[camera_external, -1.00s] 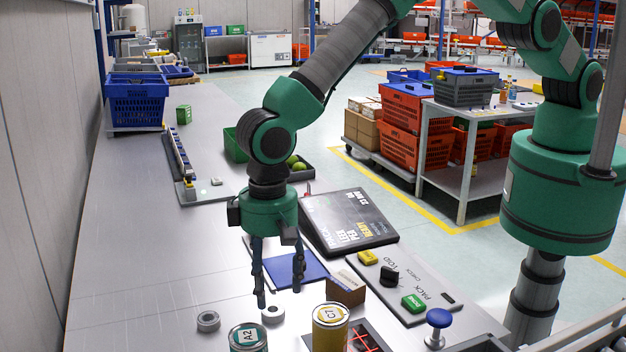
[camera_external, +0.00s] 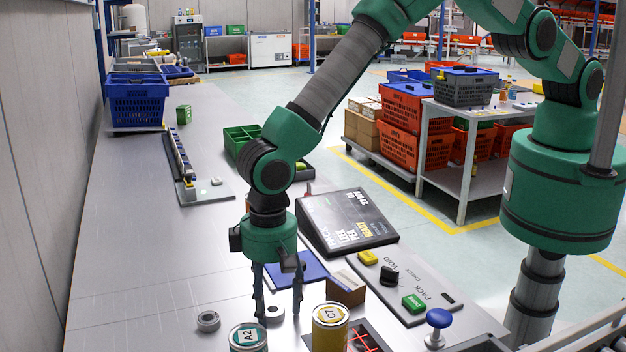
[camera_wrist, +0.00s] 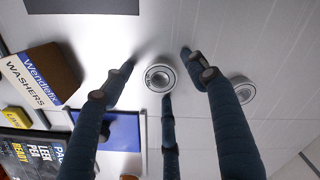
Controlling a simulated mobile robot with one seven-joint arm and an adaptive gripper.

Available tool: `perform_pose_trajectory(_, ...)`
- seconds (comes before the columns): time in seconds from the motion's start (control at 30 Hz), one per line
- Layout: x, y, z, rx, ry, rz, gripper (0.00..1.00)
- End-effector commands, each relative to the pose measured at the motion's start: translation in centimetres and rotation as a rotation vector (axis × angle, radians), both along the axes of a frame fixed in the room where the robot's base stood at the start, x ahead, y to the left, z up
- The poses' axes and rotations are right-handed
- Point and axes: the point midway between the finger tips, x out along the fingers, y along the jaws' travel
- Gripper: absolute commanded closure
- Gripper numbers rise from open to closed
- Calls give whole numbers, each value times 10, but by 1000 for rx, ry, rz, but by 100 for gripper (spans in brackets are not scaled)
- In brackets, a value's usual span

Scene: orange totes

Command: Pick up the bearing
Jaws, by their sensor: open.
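Two pale ring-shaped parts with dark centres lie flat on the grey bench. One ring (camera_external: 274,313), looking like a bearing, is between and just behind my fingers in the external view, and partly hidden by one. In the wrist view this ring (camera_wrist: 160,78) sits between the tips of my spread fingers. The second ring (camera_external: 208,320) lies to the left, and shows outside my right finger in the wrist view (camera_wrist: 243,89). My gripper (camera_external: 279,314) is open and empty, pointing down close above the bench. I cannot tell whether a finger touches the ring.
Tins labelled A2 (camera_external: 248,338) and C7 (camera_external: 330,329) stand in front of my gripper. A brown washers box (camera_external: 345,287) and a blue mat (camera_external: 300,268) are close by. A tilted display (camera_external: 347,220) and a button panel (camera_external: 408,289) lie to the right.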

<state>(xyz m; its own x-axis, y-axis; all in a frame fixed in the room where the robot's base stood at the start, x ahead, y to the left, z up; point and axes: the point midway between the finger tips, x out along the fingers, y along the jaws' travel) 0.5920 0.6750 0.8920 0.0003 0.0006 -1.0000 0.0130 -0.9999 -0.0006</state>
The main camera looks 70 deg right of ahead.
Motion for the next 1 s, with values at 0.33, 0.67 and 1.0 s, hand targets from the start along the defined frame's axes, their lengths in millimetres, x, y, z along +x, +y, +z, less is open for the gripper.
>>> perform_pose_trajectory(0.33,0,0,0,0,0,0,42)
perform_pose_trajectory(0.67,0,0,0,-1,0,0,92)
perform_pose_trajectory(1.0,0,0,2,0,0,0,93)
